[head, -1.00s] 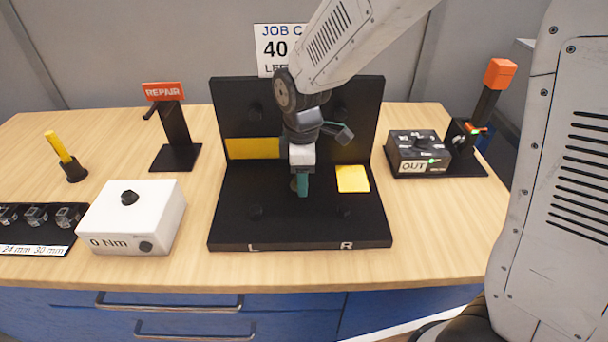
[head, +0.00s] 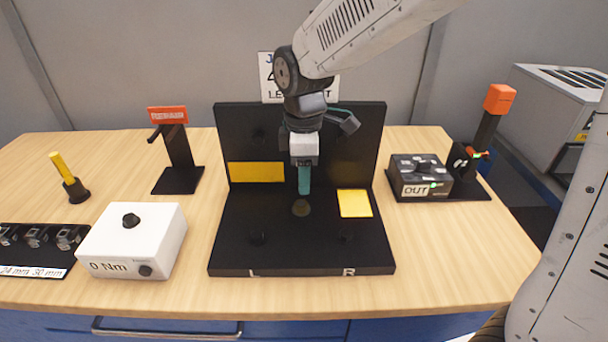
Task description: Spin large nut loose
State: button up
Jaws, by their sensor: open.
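My gripper (head: 304,192) points down over the middle of the black fixture (head: 300,245). Its teal fingers are seen edge-on, so the gap between them is hard to see; it is open and nothing shows between them. My arm and wrist cover part of the fixture's upright back panel.
A yellow square (head: 355,203) lies on the fixture's right side. A white 0 Nm box (head: 133,240), a socket tray (head: 38,250) and a REPAIR stand (head: 178,150) are at left. An OUT box (head: 420,178) and an orange-topped post (head: 499,98) are at right.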

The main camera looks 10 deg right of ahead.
aim_at(301, 204)
jog(key=m, duration=0.6)
jog(key=shift+a+m, duration=0.2)
jog(key=shift+m, duration=0.1)
jog(key=m, duration=0.5)
jog(key=shift+w+r, duration=0.1)
jog(key=m, duration=0.5)
jog(key=shift+a, duration=0.1)
jog(key=m, duration=0.7)
jog(key=shift+f+m, duration=0.3)
jog(key=shift+f, duration=0.05)
notch_tip(301, 204, down, 7)
jog(key=shift+f, duration=0.1)
jog(key=c, duration=1)
